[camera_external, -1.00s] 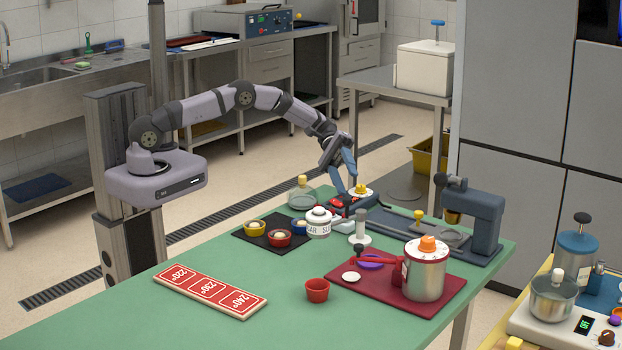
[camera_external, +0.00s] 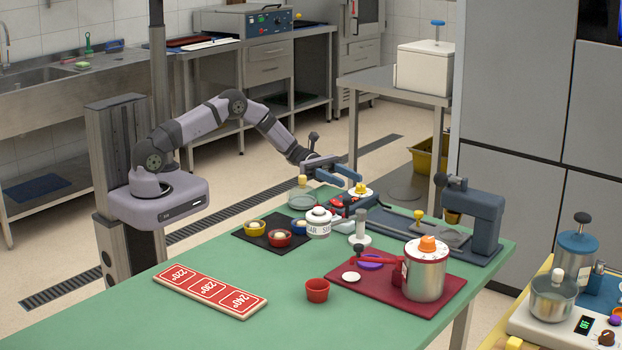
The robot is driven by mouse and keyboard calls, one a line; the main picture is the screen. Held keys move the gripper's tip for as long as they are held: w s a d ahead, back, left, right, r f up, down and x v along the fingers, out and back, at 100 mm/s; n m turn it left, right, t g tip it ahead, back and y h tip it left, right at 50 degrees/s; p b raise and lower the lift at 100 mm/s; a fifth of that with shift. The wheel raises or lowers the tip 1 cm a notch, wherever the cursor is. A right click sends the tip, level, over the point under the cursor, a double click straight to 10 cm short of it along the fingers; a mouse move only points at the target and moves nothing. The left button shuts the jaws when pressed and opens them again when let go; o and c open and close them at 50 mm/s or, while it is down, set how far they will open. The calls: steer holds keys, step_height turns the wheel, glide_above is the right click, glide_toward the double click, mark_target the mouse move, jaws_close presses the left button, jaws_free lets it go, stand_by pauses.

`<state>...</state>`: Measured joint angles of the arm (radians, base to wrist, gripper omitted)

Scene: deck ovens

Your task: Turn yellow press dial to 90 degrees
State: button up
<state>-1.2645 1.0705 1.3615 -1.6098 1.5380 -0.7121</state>
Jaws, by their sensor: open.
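The yellow dial (camera_external: 361,188) sits on a round white face at the far side of the green table, on a red and dark device partly hidden behind other items. Its angle is too small to read. My gripper (camera_external: 354,179) has blue fingers and reaches in from the left, nearly level. Its fingers are open, with the tips close to the dial. I cannot tell whether a fingertip touches it. Nothing shows between the fingers.
A white jar (camera_external: 318,222) and a white-grey upright tool (camera_external: 360,228) stand in front of the dial. A grey-blue machine (camera_external: 486,222) stands to the right. A metal pot with an orange dial (camera_external: 428,243) stands nearer. The front left table is mostly clear.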

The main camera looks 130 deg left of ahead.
mark_target(361, 185)
steer(key=shift+p+x, duration=0.7)
steer(key=shift+x, duration=2.9)
steer(key=c, duration=1)
steer(key=shift+c, duration=0.2)
steer(key=shift+f+b, duration=0.15)
steer(key=shift+b, duration=0.25)
steer(key=m+h+b, duration=0.1)
steer(key=h+b, duration=0.1)
steer(key=b, duration=0.1)
steer(key=shift+f+m+g, duration=0.1)
steer(key=shift+m+g, duration=0.3)
steer(key=shift+m+g+h+b, duration=0.45)
steer(key=shift+h+b, duration=0.45)
steer(key=shift+b, duration=0.3)
steer(key=shift+r+m+h, duration=0.25)
steer(key=shift+h, duration=0.05)
